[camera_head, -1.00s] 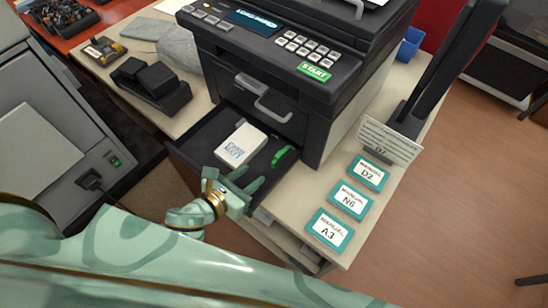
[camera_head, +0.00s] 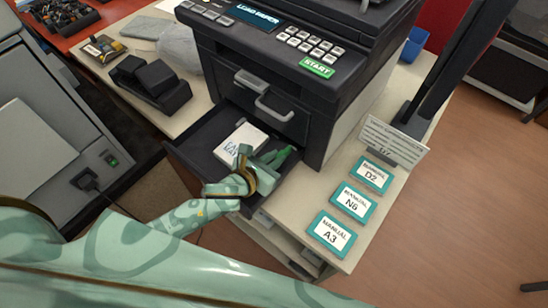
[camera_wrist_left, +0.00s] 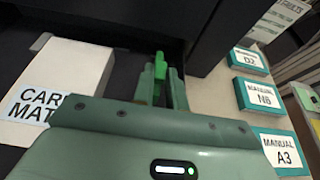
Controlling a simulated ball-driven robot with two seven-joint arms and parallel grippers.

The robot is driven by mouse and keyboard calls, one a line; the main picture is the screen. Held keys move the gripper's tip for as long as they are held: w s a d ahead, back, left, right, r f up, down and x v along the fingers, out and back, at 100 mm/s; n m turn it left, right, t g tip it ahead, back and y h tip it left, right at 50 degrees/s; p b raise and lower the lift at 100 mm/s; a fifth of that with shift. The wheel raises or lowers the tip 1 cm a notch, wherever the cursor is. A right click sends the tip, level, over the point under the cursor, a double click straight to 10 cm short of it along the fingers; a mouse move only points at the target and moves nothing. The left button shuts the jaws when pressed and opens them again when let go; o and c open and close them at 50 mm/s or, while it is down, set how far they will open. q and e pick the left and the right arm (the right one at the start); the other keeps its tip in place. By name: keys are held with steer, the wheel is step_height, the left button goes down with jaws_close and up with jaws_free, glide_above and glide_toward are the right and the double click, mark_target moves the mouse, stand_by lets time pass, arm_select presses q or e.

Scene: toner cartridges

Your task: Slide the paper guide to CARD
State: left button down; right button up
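The green paper guide (camera_head: 283,156) stands in the open dark drawer (camera_head: 190,150), right of the white card stack (camera_head: 241,140). In the left wrist view the guide (camera_wrist_left: 160,68) shows between the fingertips, and the card stack (camera_wrist_left: 62,75), lettered CARD MAT, lies to the left. My left gripper (camera_head: 263,158) is down in the drawer with its fingers (camera_wrist_left: 162,90) on either side of the guide. The fingers are close together; I cannot tell whether they press on it. The gripper hides part of the guide and stack. My right gripper is not in view.
The printer (camera_head: 300,70) with its START button (camera_head: 317,67) rises behind the drawer. Manuals D2 (camera_head: 371,174), N6 (camera_head: 353,202) and A3 (camera_head: 332,233) lie on the table to the right, near a standing sign (camera_head: 394,138). A black device (camera_head: 150,85) sits on the left.

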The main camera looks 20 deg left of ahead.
mark_target(254, 145)
arm_select(q)
steer(key=a, duration=0.2)
steer(key=w+a+p, duration=0.1)
steer(key=a, duration=0.1)
steer(key=w+a, duration=0.1)
steer(key=a, duration=0.1)
steer(key=shift+w+a, duration=0.2)
steer(key=shift+a, duration=0.1)
steer(key=c, duration=1.4)
jaws_free()
steer(key=shift+a, duration=0.15)
steer(key=shift+s+r, duration=0.1)
steer(key=shift+s, duration=0.15)
steer(key=p+v, duration=0.2)
steer(key=v, duration=1.3)
steer(key=shift+s+a+r, duration=0.2)
steer(key=shift+s+r, duration=0.05)
steer(key=shift+s, duration=0.05)
